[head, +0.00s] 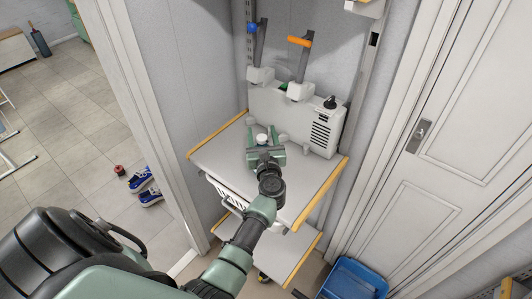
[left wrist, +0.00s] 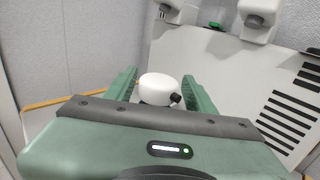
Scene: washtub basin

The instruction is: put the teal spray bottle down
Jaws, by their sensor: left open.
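My left gripper (head: 264,146) is over the upper grey shelf (head: 218,158), with its two green fingers apart. The spray bottle's white top (head: 262,138) shows between the fingers. In the left wrist view the white spray head (left wrist: 158,87) with its dark nozzle sits between the open fingers, with a visible gap on either side. Most of the bottle's body is hidden behind my gripper, so its contact with the shelf cannot be seen. My right gripper is not in view.
A white vented unit (head: 322,132) and two upright tool handles, one orange-topped (head: 300,41), stand at the shelf's back. A white basket (head: 228,198) hangs below. A blue bin (head: 352,280) is on the floor at right. The shelf's left part is clear.

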